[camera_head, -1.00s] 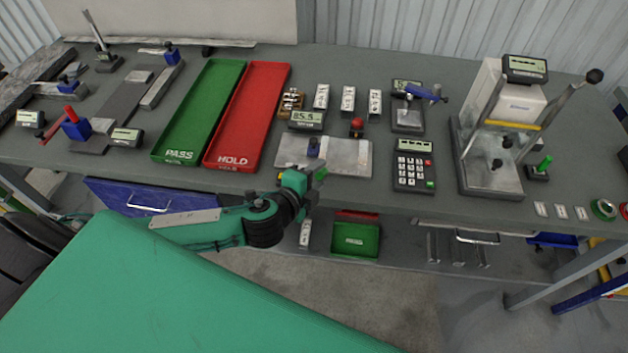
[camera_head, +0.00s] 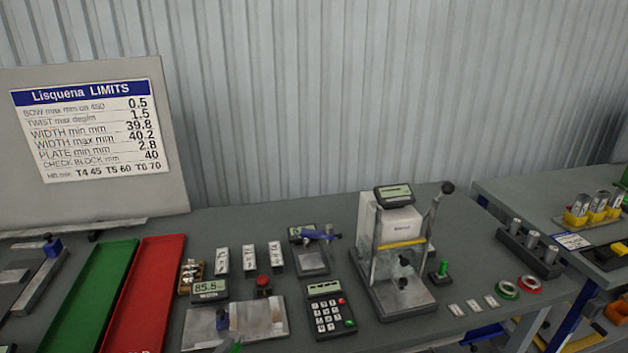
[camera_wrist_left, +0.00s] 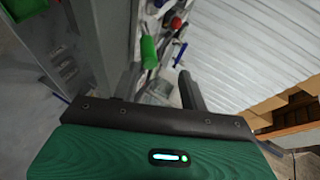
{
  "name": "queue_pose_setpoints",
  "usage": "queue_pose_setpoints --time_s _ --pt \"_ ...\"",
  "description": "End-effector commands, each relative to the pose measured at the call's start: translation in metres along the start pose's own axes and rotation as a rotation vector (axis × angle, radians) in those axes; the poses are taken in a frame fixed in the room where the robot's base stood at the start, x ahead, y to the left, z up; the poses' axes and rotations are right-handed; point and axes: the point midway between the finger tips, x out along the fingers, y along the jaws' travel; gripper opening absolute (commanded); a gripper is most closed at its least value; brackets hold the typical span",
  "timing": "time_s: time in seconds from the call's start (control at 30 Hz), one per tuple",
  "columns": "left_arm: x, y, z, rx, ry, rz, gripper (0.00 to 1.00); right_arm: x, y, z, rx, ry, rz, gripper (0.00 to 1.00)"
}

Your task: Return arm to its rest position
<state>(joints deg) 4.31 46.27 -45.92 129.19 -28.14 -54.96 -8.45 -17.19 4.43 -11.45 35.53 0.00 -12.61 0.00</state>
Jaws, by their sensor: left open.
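My left gripper (camera_wrist_left: 150,85) shows in the left wrist view with its dark fingers spread apart. Nothing is seen held between them. Bench items lie blurred beyond the fingers, with a green cylinder (camera_wrist_left: 148,50) near the middle. In the head view the left arm is almost wholly out of frame. Only a small green piece shows at the bottom edge by the metal plate (camera_head: 262,318), and I cannot tell whether it is my gripper. My right arm is in neither view.
The grey bench carries a green tray (camera_head: 100,290), a red tray (camera_head: 150,290), a calculator-like keypad (camera_head: 328,308) and a lever press (camera_head: 395,250). A second table (camera_head: 530,185) stands at the right. A limits board (camera_head: 95,125) stands at the back left.

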Motion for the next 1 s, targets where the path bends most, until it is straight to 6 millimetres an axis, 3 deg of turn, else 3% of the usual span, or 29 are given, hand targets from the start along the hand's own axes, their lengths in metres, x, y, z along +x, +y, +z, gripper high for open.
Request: queue_pose_setpoints --time_s 0.27,0.5,0.9,1.0 --pt "-0.033 0.039 0.0 -0.439 -0.197 0.175 0.44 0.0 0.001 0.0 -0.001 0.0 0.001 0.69" --pt "-0.088 0.093 0.019 -0.847 -0.457 0.391 0.44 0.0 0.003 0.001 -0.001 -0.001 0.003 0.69" --pt "-0.176 0.155 0.035 -1.223 -0.773 0.626 0.44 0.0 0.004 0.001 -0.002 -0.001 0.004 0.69" --pt "-0.153 0.178 0.041 -1.206 -0.772 0.629 0.44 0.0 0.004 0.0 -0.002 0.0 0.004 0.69"
